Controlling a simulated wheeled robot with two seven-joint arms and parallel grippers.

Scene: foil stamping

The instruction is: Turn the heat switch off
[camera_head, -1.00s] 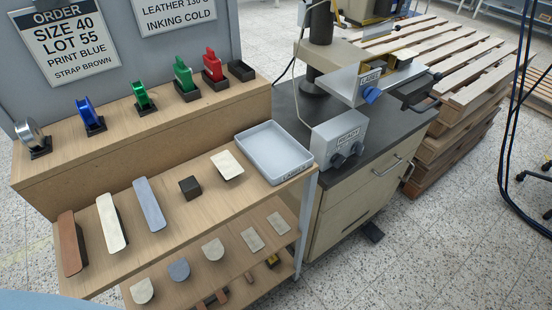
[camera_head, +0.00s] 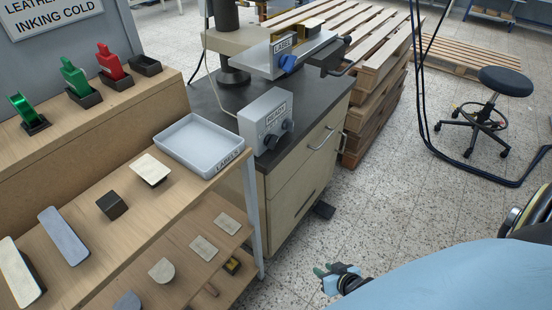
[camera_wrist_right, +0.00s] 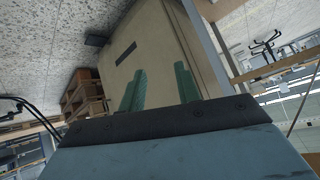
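A grey control box (camera_head: 262,112) marked READY stands on the dark top of the press cabinet in the head view. Two dark knobs show on its front, a left knob (camera_head: 270,141) and a right knob (camera_head: 287,125); I cannot tell which is the heat switch. My right gripper (camera_head: 330,270) is low over the floor, right of the cabinet and well apart from the box. In the wrist view its two green fingers (camera_wrist_right: 161,88) are spread and empty, with the cabinet front beyond them. My left gripper is out of view.
The press (camera_head: 285,55) with a blue knob (camera_head: 289,63) stands behind the box. A LABELS tray (camera_head: 197,143) sits left of it on the wooden shelf. Stacked pallets (camera_head: 375,95) stand behind, a stool (camera_head: 505,82) at right. The floor before the cabinet is mostly clear.

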